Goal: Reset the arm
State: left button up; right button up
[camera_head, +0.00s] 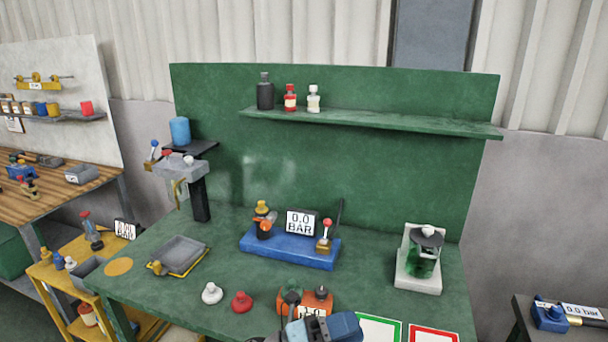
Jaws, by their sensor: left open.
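My left gripper (308,326) shows at the bottom middle in the head view, over the near edge of the green bench (230,310). It is open and I see nothing held in it. It overlaps the lower part of an orange device (318,302) with dark knobs and a small white display; I cannot tell whether it touches it. My right gripper is not in view.
A blue base (290,248) with a 0.0 BAR display stands mid-bench. A white stand with a green jar (424,258) is right, a grey tray (181,254) left. White (211,294) and red (242,302) knobs lie near the front. A shelf (380,122) holds bottles.

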pick_arm(q)
jog(key=s+a+f+n+t+y+p, duration=0.1)
jog(key=a+f+n+t+y, duration=0.6)
jog(key=n, duration=0.5)
jog(key=s+a+f+n+t+y+p, duration=0.1)
jog(key=a+f+n+t+y+p, duration=0.1)
jog(key=a+f+n+t+y, duration=0.75)
jog(key=s+a+f+n+g+y, duration=0.1)
jog(key=s+a+f+n+g, duration=0.3)
jog(key=s+a+n, duration=0.1)
jog(key=s+a+f+n+g+y+p, duration=0.1)
jog(key=s+a+f+n+g, duration=0.2)
jog(key=s+a+n+g, duration=0.2)
jog(key=s+n, duration=0.2)
jog(key=s, duration=0.2)
jog(key=shift+s+a+f, duration=0.15)
jog(key=shift+a+f, duration=0.1)
jog(key=shift+f, duration=0.15)
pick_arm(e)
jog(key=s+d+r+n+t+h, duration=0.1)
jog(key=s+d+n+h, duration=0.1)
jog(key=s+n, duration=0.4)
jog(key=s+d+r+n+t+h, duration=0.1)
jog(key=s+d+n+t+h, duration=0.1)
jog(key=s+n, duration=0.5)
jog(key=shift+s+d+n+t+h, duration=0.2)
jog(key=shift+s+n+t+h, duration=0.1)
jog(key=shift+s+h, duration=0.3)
